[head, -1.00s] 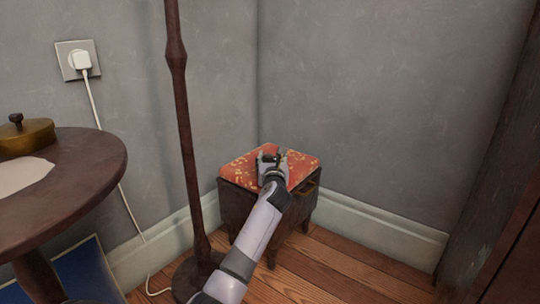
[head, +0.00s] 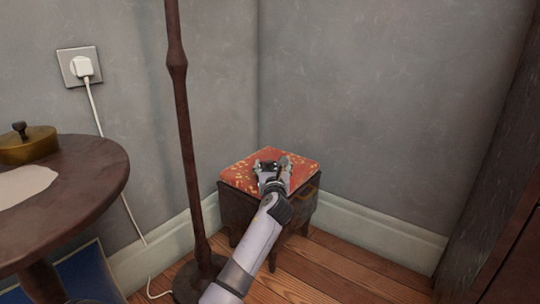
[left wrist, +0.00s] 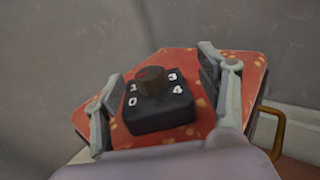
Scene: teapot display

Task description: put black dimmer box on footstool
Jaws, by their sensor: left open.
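The black dimmer box (left wrist: 160,108), with a brown knob and white numbers, lies on the red patterned top of the footstool (left wrist: 195,60) in the left wrist view. My left gripper (left wrist: 158,85) is open, with one finger on each side of the box and gaps between. In the head view my left gripper (head: 272,165) is over the red top of the footstool (head: 240,176) in the corner. The box is a small dark shape there, mostly hidden by the gripper. My right gripper is not in view.
A dark lamp pole (head: 184,130) stands left of the footstool. A round wooden table (head: 95,180) with a brass lidded pot (head: 27,146) is at the left. A white cord (head: 115,170) runs from the wall plug to the floor. Grey walls meet behind the footstool.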

